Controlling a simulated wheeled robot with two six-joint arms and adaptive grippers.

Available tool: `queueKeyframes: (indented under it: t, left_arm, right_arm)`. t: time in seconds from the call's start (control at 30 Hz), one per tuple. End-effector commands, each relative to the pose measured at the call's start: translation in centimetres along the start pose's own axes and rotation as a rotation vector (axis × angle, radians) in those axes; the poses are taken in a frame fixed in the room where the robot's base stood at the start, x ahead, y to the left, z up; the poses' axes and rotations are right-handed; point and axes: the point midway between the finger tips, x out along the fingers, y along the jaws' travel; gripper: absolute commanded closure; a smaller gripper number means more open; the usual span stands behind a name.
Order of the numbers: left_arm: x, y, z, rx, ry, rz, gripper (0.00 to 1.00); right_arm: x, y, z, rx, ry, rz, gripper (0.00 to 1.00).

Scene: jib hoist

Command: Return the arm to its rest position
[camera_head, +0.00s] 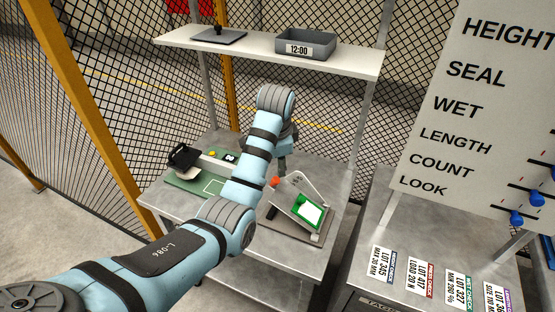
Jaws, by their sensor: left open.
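My left arm, blue and grey, comes in from the lower left and reaches over the metal table (328,258). My left gripper (282,167) hangs at the end of this arm, open, with its fingers pointing down. It is partly hidden by my own wrist. It is just behind a tilted stand (287,212) that bears a green-framed white card (307,211) and a red-orange part (276,182). I cannot tell whether the fingers touch anything. My right gripper is not in view.
A green board with a black clamp-like device (184,157) lies left of my arm. A shelf (347,61) above holds a grey bin (306,45) marked 12:00. A lettered panel (470,100) and lot cards (383,261) are at right. Mesh fencing (62,100) stands left.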

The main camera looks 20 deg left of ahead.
Motion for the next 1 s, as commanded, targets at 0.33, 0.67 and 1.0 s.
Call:
queueKeyframes:
  t: [0.33, 0.67, 1.0]
  left_arm:
    - [-0.6, 0.0, 0.0, 0.000, 0.000, 0.000, 0.59]
    - [4.5, 3.7, 3.5, -0.122, -0.006, 0.001, 0.59]
    - [11.2, 18.7, 17.1, -0.532, 0.014, -0.025, 0.59]
  right_arm:
    - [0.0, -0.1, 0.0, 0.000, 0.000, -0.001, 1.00]
    - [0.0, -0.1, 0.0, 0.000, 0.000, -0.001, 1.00]
    - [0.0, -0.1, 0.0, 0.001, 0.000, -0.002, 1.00]
